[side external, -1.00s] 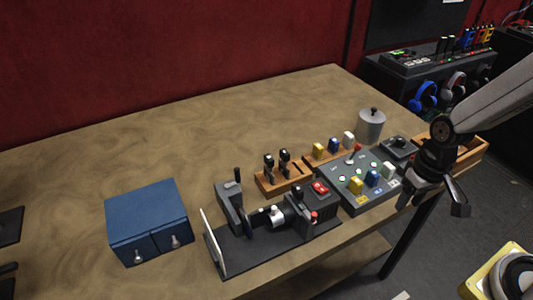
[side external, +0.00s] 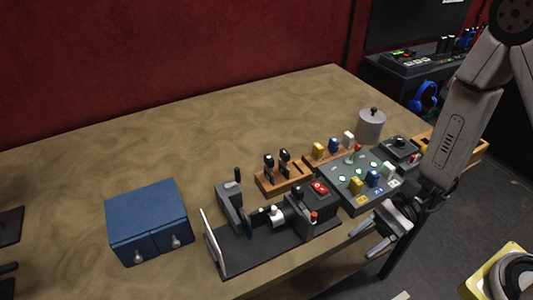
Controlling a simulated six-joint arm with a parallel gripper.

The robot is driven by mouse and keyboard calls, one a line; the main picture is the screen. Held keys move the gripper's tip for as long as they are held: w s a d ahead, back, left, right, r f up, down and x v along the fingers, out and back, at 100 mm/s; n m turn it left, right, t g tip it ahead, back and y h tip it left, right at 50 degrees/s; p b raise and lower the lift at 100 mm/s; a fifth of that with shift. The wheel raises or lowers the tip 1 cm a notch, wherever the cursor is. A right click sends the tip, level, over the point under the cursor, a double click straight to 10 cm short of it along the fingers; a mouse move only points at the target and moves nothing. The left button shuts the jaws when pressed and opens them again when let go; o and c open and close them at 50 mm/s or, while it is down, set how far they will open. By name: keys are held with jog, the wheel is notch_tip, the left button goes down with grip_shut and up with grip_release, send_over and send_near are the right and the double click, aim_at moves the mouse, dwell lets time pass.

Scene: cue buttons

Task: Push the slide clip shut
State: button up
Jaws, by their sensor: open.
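A small projector-like device on a black base (side external: 247,258) stands at the table's front edge. It has a white plate (side external: 214,241) at its left end, a dark upright piece with a lever (side external: 231,208), a lens barrel, and a dark housing with a red switch (side external: 319,187). I cannot tell for sure which part is the slide clip or how far it is shut. My gripper (side external: 363,244) is open and empty, to the right of the device and apart from it, by the table's front edge. Its fingers point left and down.
A grey panel (side external: 350,197) with lit green buttons and coloured blocks stands behind my gripper. Wooden racks (side external: 268,187) with black-handled and coloured items stand behind the device. A blue drawer box (side external: 146,215) is at left, a grey lidded pot (side external: 371,126) at the back. The table's back left is clear.

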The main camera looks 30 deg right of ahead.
aim_at(314, 214)
jog(key=w+d+f+m+t, duration=0.1)
jog(key=w+d+m+t, duration=0.1)
jog(key=w+m+t, duration=0.4)
jog(key=shift+w+f+m+t+y, duration=0.25)
jog(key=shift+m+t, duration=0.45)
jog(key=shift+t, duration=0.8)
jog(key=shift+a+r, duration=0.1)
jog(key=shift+a, duration=0.1)
jog(key=shift+x, duration=3.75)
grip_shut()
